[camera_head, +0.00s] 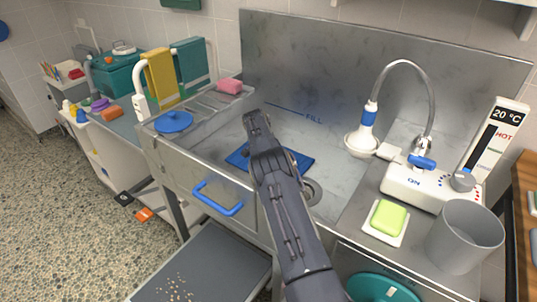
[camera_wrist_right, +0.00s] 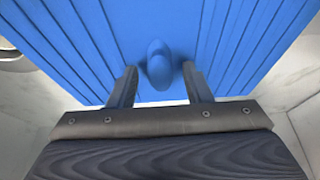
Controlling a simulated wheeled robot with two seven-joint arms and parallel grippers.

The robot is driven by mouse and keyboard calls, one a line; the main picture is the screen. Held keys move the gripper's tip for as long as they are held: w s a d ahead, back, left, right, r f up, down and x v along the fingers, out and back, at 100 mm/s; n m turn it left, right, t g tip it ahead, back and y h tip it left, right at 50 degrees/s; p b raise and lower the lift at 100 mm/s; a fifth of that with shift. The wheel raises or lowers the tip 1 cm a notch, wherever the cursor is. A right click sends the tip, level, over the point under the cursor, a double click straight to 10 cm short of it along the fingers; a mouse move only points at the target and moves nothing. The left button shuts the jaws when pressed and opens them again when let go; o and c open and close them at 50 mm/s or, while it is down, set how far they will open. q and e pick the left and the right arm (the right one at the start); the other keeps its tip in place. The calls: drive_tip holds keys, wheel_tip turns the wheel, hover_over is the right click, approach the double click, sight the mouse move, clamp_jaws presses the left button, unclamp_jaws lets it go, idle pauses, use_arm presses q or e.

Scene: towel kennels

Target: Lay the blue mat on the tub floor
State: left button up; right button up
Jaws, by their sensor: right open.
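The blue mat (camera_head: 238,159) lies flat in the metal tub in the head view, its middle hidden by my right arm. In the right wrist view the ribbed blue mat (camera_wrist_right: 85,40) fills the upper part, with a rounded blue knob (camera_wrist_right: 158,66) standing up from it. My right gripper (camera_wrist_right: 159,70) is open, with one finger on each side of the knob and gaps between. The tub floor (camera_head: 335,160) shows bare right of the mat. I cannot tell whether the mat rests fully on it. My left gripper is not in view.
A round drain (camera_head: 311,191) lies right of the mat. A shower head (camera_head: 362,140) on a curved hose stands at the tub's right, with green soap (camera_head: 388,217) and a grey bin (camera_head: 464,236) nearby. A blue handle (camera_head: 217,199) is on the tub front.

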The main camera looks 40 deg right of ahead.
drive_tip(key=v, duration=1.1)
drive_tip(key=s+a+r+n+t+y, duration=0.1)
drive_tip(key=s+a+r+n+y, duration=0.2)
drive_tip(key=s+r, duration=0.55)
drive_tip(key=s+a+r+n+t+y, duration=0.25)
drive_tip(key=s+a+r, duration=0.25)
drive_tip(key=s+a, duration=0.75)
drive_tip(key=s+a+f+n+y, duration=0.1)
drive_tip(key=s+a+f+n, duration=0.1)
drive_tip(key=s+a+n, duration=0.2)
drive_tip(key=s+a+f+n+y, duration=0.1)
drive_tip(key=s+a+f+n, duration=0.1)
drive_tip(key=s+a, duration=0.9)
drive_tip(key=s+n+t, duration=0.1)
drive_tip(key=s, duration=0.3)
drive_tip(key=shift+s+a+f+n, duration=0.25)
drive_tip(key=shift+s+a+n, duration=0.1)
drive_tip(key=shift+s, duration=0.05)
drive_tip(key=shift+y, duration=0.25)
wheel_tip(320, 180, up, 9)
drive_tip(key=p, duration=0.9)
